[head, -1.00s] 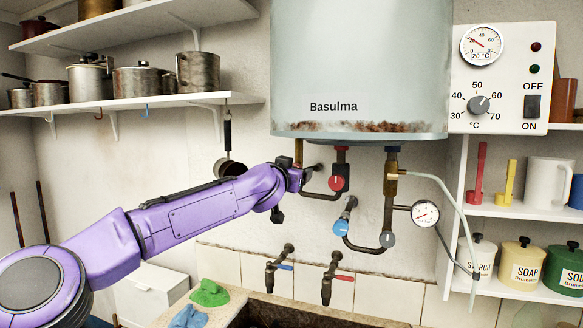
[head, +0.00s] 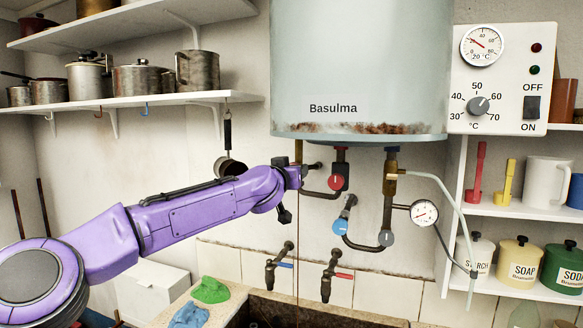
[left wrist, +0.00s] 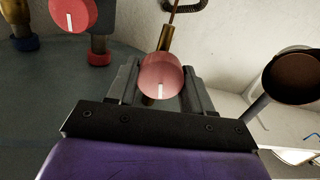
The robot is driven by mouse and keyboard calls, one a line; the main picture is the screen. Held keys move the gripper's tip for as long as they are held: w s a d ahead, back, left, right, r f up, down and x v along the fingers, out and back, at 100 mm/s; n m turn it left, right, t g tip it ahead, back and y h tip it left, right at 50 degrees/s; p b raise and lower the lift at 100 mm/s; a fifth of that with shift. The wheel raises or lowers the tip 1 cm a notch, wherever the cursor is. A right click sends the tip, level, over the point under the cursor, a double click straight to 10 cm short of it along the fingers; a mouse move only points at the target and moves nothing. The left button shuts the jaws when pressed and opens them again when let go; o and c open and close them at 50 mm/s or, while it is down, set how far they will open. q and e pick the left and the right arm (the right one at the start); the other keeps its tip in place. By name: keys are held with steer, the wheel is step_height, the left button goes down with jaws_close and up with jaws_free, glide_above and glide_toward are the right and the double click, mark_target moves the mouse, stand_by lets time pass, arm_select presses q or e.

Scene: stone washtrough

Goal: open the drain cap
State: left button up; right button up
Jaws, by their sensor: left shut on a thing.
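The drain cap (left wrist: 160,76) is a pinkish-red round cap with a white mark, at the end of a brass pipe (left wrist: 166,38) in the left wrist view. My left gripper (left wrist: 160,85) is shut on it, a finger on each side. In the head view the brass pipe (head: 299,152) comes down from the underside of the boiler (head: 360,70). My left gripper (head: 301,177) is at its lower end and hides the cap there. A thin vertical line (head: 298,225) runs down from the gripper towards the trough. My right gripper is out of view.
Just right of my gripper are a red valve knob (head: 336,182), a blue knob (head: 340,228), pipes and a pressure gauge (head: 424,213). A small pan (head: 230,166) hangs at left. Two taps stand above the trough (head: 330,308).

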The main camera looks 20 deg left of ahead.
arm_select(q)
steer(key=n+p, duration=0.1)
steer(key=n, duration=0.2)
steer(key=shift+a+r+n, duration=0.1)
steer(key=shift+r+n, duration=0.05)
steer(key=shift+n, duration=0.25)
steer(key=n, duration=0.4)
steer(key=shift+n+p, duration=0.3)
steer(key=shift+p, duration=0.1)
steer(key=n, duration=0.5)
steer(key=shift+a, duration=0.1)
steer(key=n, duration=0.3)
steer(key=shift+b, duration=0.35)
steer(key=shift+n, duration=0.9)
steer(key=o, duration=1)
